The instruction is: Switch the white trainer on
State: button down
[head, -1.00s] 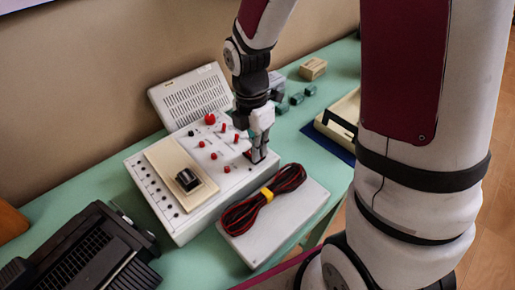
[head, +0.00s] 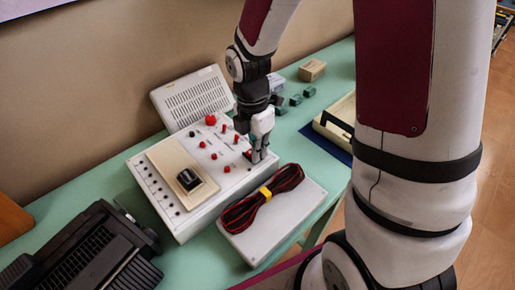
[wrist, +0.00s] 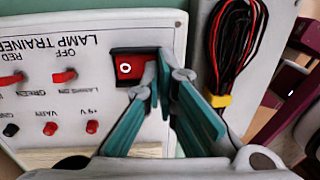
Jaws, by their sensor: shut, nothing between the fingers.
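The white trainer (head: 215,160), labelled LAMP TRAINER, lies on the green table with its panel facing up. Its red rocker switch (wrist: 125,68) sits in a dark frame near the panel edge; the end marked with a white O shows in the wrist view. The switch's other end is hidden behind my fingertip. My gripper (head: 260,158) is shut and empty, pointing down at the panel's right corner. In the wrist view its fingertips (wrist: 165,66) are at the right end of the switch. I cannot tell whether they touch it, or which way the rocker is tipped.
Red knobs and sockets (wrist: 63,76) are beside the switch. A grey box (head: 300,205) with a coiled red-black cable (head: 240,214) lies close on the near right. A vented white unit (head: 195,95) stands behind. A black device (head: 75,255) is at front left. Small green blocks (head: 296,100) lie behind.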

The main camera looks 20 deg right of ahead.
jog(key=shift+s+d+f+p, duration=0.1)
jog(key=shift+s+f+p, duration=0.25)
jog(key=shift+s+f, duration=0.15)
jog(key=shift+w, duration=0.1)
jog(key=shift+w+a+r, duration=0.15)
jog(key=shift+w, duration=0.35)
jog(key=shift+w+a+r, duration=0.15)
jog(key=shift+w, duration=0.3)
